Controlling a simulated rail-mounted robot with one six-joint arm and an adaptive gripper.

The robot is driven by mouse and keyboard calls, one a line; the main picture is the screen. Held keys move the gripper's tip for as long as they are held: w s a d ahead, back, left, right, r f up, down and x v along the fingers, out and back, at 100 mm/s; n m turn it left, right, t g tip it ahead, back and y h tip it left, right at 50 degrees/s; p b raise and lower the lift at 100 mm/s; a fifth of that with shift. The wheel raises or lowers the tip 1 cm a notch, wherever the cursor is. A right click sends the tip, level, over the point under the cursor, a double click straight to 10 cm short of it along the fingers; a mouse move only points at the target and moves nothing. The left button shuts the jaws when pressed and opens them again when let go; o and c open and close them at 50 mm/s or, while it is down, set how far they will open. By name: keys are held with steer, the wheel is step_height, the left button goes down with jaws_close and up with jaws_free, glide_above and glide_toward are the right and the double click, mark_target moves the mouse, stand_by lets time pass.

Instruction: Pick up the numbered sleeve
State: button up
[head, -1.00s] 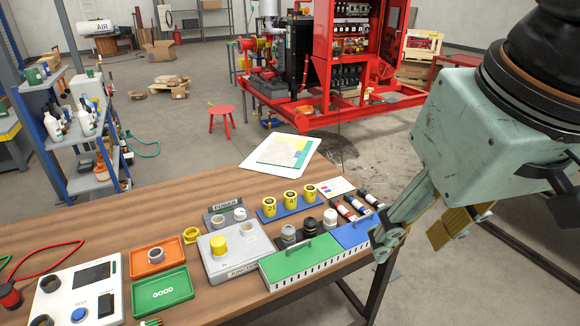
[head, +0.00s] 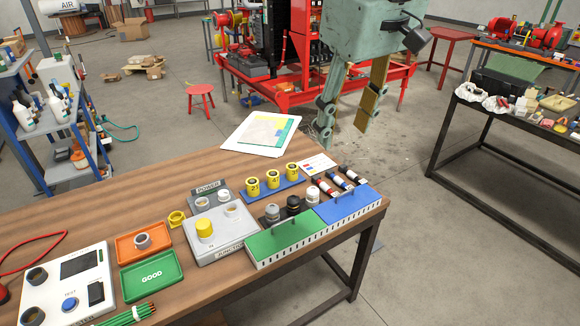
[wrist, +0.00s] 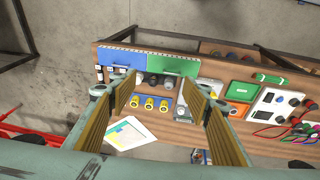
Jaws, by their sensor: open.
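Three yellow numbered sleeves stand upright in a row on a blue strip (head: 262,196) on the workbench. They are a left sleeve (head: 252,184), a middle sleeve (head: 273,178) and a right sleeve (head: 292,172). My gripper (head: 344,122) is open and empty, pointing down, beyond the bench's back right part and apart from the sleeves.
A white sheet with a coloured chart (head: 260,133) lies behind the sleeves. Green (head: 287,238) and blue (head: 347,206) slotted boxes, dark and white round parts, and a grey junction box (head: 222,235) crowd the front. A yellow ring (head: 177,218) lies left.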

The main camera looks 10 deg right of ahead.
steer(key=w+f+n+g+p, duration=0.1)
steer(key=w+f+n, duration=0.25)
steer(key=w, duration=1.05)
steer(key=w+f+n+g+p, duration=0.15)
steer(key=w+f, duration=0.35)
steer(key=w, duration=0.9)
steer(key=w+f+n+p, duration=0.2)
steer(key=w+f+n, duration=0.2)
steer(key=w+f, duration=1.3)
step_height(320, 180, down, 4)
steer(key=shift+w+r, duration=0.25)
steer(key=shift+w, duration=0.05)
step_height(320, 180, down, 7)
steer(key=shift+f, duration=0.75)
steer(key=shift+f, duration=0.1)
